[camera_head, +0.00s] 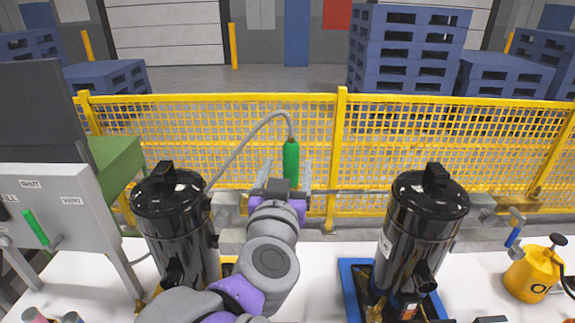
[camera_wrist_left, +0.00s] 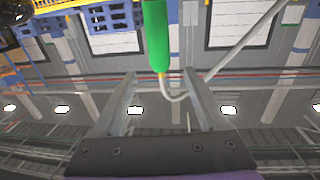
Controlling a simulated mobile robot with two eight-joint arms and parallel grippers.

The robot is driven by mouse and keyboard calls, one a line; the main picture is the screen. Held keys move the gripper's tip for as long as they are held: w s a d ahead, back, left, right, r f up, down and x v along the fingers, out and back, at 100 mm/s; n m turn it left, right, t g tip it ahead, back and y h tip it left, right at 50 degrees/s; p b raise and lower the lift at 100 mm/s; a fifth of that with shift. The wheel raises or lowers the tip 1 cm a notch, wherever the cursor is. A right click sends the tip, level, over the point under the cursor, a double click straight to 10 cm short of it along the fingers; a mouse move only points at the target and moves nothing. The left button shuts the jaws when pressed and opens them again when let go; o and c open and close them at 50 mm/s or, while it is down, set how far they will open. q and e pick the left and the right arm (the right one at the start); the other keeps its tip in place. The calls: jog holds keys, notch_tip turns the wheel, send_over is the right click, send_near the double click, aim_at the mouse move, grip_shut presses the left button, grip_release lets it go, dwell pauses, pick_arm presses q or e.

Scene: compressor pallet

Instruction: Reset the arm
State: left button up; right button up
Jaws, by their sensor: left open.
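My left arm reaches up from the bottom of the head view. Its left gripper (camera_head: 286,178) is open, with two grey fingers pointing up and apart. They also show in the left wrist view (camera_wrist_left: 158,100), with nothing clamped between them. A green cylindrical handle (camera_head: 291,160) hangs from a grey hose just beyond the gripper, in line with the gap. In the left wrist view the green handle (camera_wrist_left: 157,35) appears near the finger tips, touching neither finger. How far beyond the tips it is, I cannot tell. My right gripper is not seen.
Two black compressor cylinders (camera_head: 175,225) (camera_head: 425,225) stand left and right of my arm. A grey panel (camera_head: 60,205) with a green lever is at left. A yellow canister (camera_head: 532,273) is at right. A yellow mesh fence (camera_head: 400,140) runs behind.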

pick_arm(q)
jog(key=shift+f, duration=0.1)
jog(key=s+a+f+m+g+h+p, duration=0.1)
jog(key=s+a+f+g+h, duration=0.2)
jog(key=f, duration=0.5)
jog(key=s+a+f+m+g+h+p, duration=0.1)
jog(key=s+f+m+g+p, duration=0.2)
jog(key=f, duration=0.6)
jog(key=s+a+f+n+g+y, duration=0.5)
jog(key=s+a+f+g, duration=0.1)
jog(key=s+a+f, duration=0.7)
notch_tip(320, 180, down, 4)
jog(key=shift+s+r+g+y, duration=0.3)
jog(key=shift+s+y, duration=0.1)
jog(key=shift+s, duration=0.7)
jog(key=shift+c, duration=0.2)
